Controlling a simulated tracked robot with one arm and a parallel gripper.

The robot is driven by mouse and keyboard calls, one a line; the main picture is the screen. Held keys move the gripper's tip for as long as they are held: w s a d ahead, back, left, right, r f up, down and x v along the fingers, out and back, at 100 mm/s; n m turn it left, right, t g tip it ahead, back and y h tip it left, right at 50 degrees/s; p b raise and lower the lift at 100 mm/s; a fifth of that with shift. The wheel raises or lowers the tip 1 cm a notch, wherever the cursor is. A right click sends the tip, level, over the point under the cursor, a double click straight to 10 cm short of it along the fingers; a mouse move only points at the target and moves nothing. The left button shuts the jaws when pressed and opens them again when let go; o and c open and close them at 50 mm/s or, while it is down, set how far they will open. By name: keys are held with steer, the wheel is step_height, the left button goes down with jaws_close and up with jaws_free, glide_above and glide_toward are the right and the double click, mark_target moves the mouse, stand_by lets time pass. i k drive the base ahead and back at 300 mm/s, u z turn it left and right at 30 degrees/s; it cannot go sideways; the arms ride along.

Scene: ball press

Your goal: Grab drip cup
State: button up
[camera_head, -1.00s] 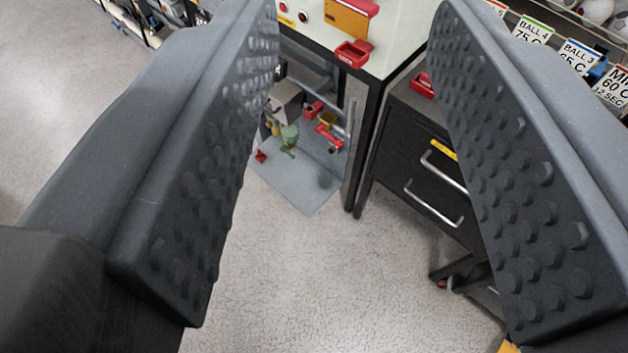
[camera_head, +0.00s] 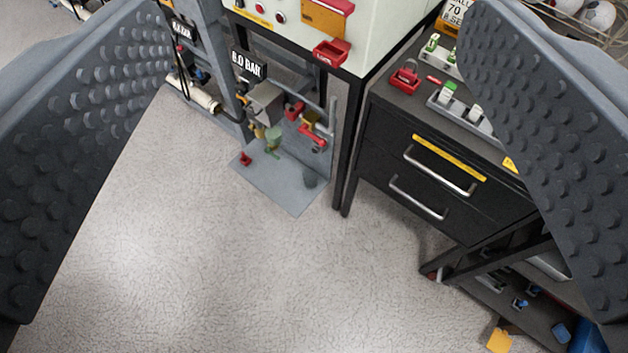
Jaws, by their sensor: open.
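My gripper (camera_head: 318,30) is open and empty, its two dark studded fingers at the left and right edges of the view. No cup is between them. A small red open bin (camera_head: 332,51) with a label is on the machine's front. I cannot tell for certain which of these is the drip cup. My gripper touches neither.
The pale machine (camera_head: 385,25) stands on black legs. Pipes and valves (camera_head: 268,105) with a pressure sign (camera_head: 247,66) rise behind the plate. A black drawer cabinet (camera_head: 440,160) stands at the right, with a lower shelf (camera_head: 520,300). The speckled floor (camera_head: 220,270) in front is clear.

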mark_target(310, 175)
steer(key=u, duration=0.1)
steer(key=i, duration=0.1)
steer(key=u, duration=3)
steer(key=k, duration=1.35)
steer(key=z, duration=1.6)
steer(key=i, duration=0.8)
steer(key=u, duration=0.05)
